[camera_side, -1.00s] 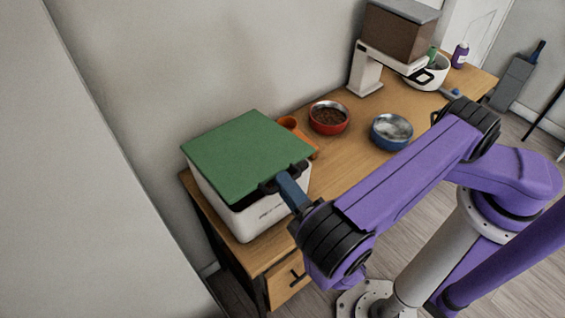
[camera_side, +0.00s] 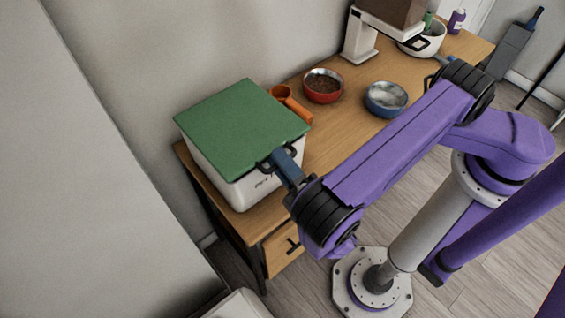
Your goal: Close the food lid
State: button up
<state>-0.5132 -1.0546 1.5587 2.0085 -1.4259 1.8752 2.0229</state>
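The food container is a white box (camera_side: 240,190) at the left end of the wooden table. Its green lid (camera_side: 240,127) lies flat over the top and looks level with the rim. My gripper (camera_side: 279,160) is at the lid's front right corner, against or just over its edge. Its dark fingers look spread, but the tips are small and partly hidden, so I cannot tell whether it holds anything.
An orange scoop (camera_side: 290,103) lies right behind the box. A red bowl (camera_side: 322,87) with brown food and a blue bowl (camera_side: 386,99) stand farther along the table (camera_side: 345,125). A brown and white dispenser (camera_side: 372,32) and a white pot (camera_side: 424,41) are at the back.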

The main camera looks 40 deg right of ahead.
jog(key=shift+s, duration=0.1)
dwell(0.3)
jog(key=v, duration=1.2)
jog(key=w+d+r+m+g+h, duration=0.4)
jog(key=d+r+m+g+h, duration=0.3)
jog(key=d+r+g+h, duration=0.65)
jog(key=s+d+r+n+g+y, duration=0.1)
jog(key=s+d+r+g+y, duration=0.5)
jog(key=y, duration=0.8)
jog(key=shift+s+d+r+n+g, duration=0.3)
jog(key=shift+d+r+g, duration=0.15)
jog(key=shift+d+g, duration=0.65)
